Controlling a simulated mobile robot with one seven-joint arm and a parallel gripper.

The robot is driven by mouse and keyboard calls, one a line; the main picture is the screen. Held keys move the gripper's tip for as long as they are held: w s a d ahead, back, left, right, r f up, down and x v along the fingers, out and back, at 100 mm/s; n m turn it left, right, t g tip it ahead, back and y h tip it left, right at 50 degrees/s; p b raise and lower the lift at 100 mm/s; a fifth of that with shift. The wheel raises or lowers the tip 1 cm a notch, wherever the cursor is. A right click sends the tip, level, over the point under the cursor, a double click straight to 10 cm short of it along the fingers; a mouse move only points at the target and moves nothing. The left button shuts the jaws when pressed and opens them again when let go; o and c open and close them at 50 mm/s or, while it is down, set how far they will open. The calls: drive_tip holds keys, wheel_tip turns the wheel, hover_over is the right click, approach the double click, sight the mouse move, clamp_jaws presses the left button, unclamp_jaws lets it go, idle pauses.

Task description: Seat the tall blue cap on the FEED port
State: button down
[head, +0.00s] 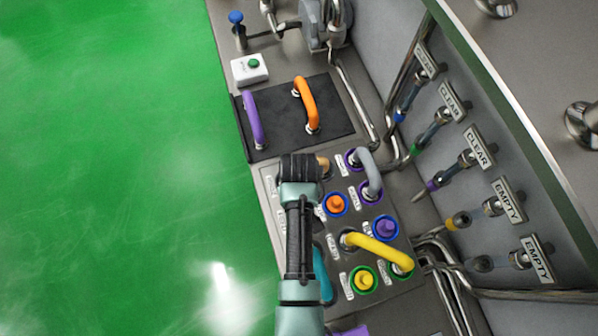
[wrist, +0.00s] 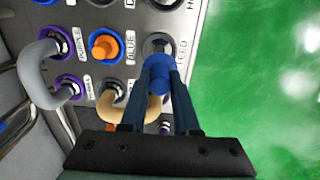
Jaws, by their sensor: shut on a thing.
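My gripper (wrist: 157,92) is shut on the tall blue cap (wrist: 158,76) in the wrist view, with one dark blue finger on each side. The cap's far end overlaps the near part of the round FEED port (wrist: 157,46), beside the FEED label (wrist: 181,52). I cannot tell whether the cap touches the port or hovers over it. In the head view my gripper (head: 300,168) is over the left edge of the port panel (head: 382,306), and its dark body hides the cap and the FEED port.
A tan hose (wrist: 119,104) curves close to my gripper's left finger in the wrist view. A grey hose (wrist: 39,76) and an orange cap (wrist: 103,45) in a blue ring are further left. A yellow hose (head: 378,249) arches over the panel. Open green floor (head: 110,180) lies left.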

drive_tip(key=f+b, duration=0.2)
drive_tip(key=f, duration=0.1)
drive_tip(key=shift+w+f, duration=0.2)
drive_tip(key=shift+f, duration=0.05)
wheel_tip(320, 180, down, 6)
drive_tip(key=b, duration=0.6)
drive_tip(key=shift+f, duration=0.2)
drive_tip(key=c, duration=0.6)
unclamp_jaws()
drive_tip(key=shift+o, duration=0.2)
drive_tip(key=shift+r, duration=0.1)
wheel_tip(320, 180, up, 13)
drive_tip(key=shift+f+b, duration=0.1)
drive_tip(key=shift+b, duration=0.95)
